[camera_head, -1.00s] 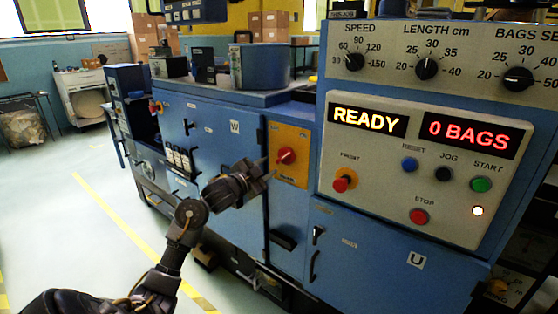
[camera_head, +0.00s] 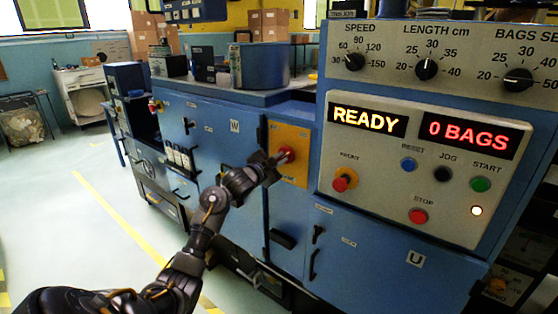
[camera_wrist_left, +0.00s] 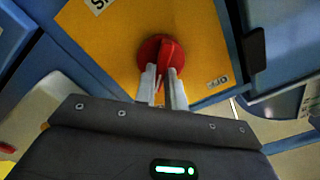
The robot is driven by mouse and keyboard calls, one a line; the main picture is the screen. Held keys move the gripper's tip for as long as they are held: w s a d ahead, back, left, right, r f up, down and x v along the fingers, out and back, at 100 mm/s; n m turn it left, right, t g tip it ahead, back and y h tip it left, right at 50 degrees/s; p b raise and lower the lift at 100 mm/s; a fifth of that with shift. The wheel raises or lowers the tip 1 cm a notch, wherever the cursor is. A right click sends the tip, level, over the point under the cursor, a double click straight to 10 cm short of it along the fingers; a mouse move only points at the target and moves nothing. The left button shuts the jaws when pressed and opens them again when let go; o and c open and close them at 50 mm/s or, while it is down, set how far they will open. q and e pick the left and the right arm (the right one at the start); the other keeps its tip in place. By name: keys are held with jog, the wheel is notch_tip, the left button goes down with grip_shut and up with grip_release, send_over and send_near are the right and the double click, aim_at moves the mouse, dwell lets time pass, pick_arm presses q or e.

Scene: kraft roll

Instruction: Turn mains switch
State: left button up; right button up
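The mains switch (camera_head: 286,154) is a red rotary knob on a yellow plate (camera_head: 292,136) on the blue machine's front. In the left wrist view the red knob (camera_wrist_left: 161,48) has a raised bar handle, tilted slightly from vertical. My left gripper (camera_head: 277,159) is at the knob in the head view. In the wrist view its two pale fingertips (camera_wrist_left: 162,76) stand on either side of the handle's lower part, with a narrow gap. Whether they press on the handle cannot be told. My right gripper is not in view.
A control panel (camera_head: 380,205) to the right reads READY and 0 BAGS, with several buttons and dials. A red knob on yellow (camera_head: 344,180) sits on it. A black handle (camera_head: 283,239) juts out below the yellow plate. Open floor (camera_head: 60,220) lies at left.

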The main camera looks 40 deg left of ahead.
pick_arm(q)
grip_shut()
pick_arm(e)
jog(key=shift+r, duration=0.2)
pick_arm(q)
jog(key=shift+p, duration=0.4)
jog(key=shift+r+n+p, duration=0.2)
jog(key=shift+n+p, duration=0.5)
jog(key=shift+p, duration=0.05)
jog(key=n+p, duration=0.3)
jog(key=p, duration=0.1)
jog(key=shift+a+r, duration=0.1)
jog(key=shift+a+f+n+p, duration=0.1)
jog(key=shift+a+n+p, duration=0.05)
jog(key=shift+n+p, duration=1.95)
jog(key=shift+a+f+n+p, duration=0.1)
jog(key=shift+n+p, duration=1.65)
jog(key=shift+n, duration=0.7)
jog(key=shift+a+f+n+p, duration=0.1)
jog(key=shift+a+n+p, duration=0.05)
jog(key=shift+n+p, duration=1.95)
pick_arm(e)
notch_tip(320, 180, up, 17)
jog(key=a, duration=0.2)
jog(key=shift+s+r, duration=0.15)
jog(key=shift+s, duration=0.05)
pick_arm(q)
jog(key=shift+n, duration=0.25)
